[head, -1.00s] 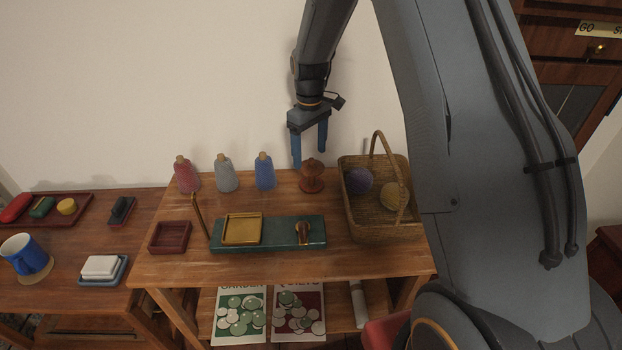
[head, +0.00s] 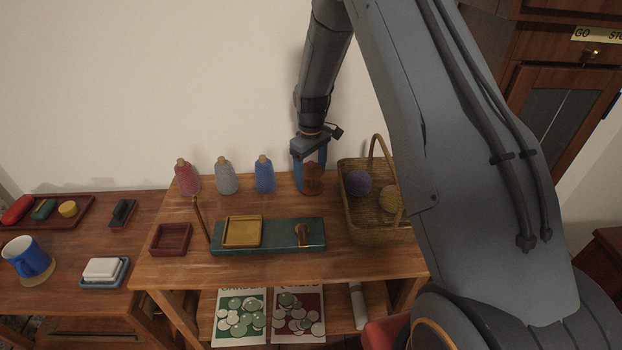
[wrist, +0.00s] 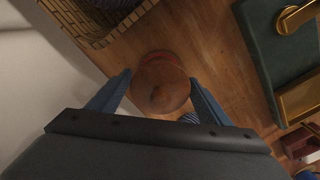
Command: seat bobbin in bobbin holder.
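The turned brown wooden piece with a round top, which I take for the bobbin (head: 314,181), stands upright at the back of the table. In the wrist view the bobbin (wrist: 160,84) shows from above, with a reddish edge under its round top. My gripper (head: 310,176) is lowered over it, open. Its blue fingers (wrist: 160,96) are on either side, with a gap showing on the right; contact on the left is unclear. The small brass-and-brown fitting on the teal board, probably the bobbin holder (head: 303,235), is nearer the front. It also shows in the wrist view (wrist: 295,18).
A wicker basket (head: 365,235) with yarn balls stands close on the right. A blue spool (head: 265,177) stands just left of my gripper, with grey and red ones beyond. The teal board (head: 275,236) carries a brass tray (head: 242,245). A red tray (head: 171,253) is left.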

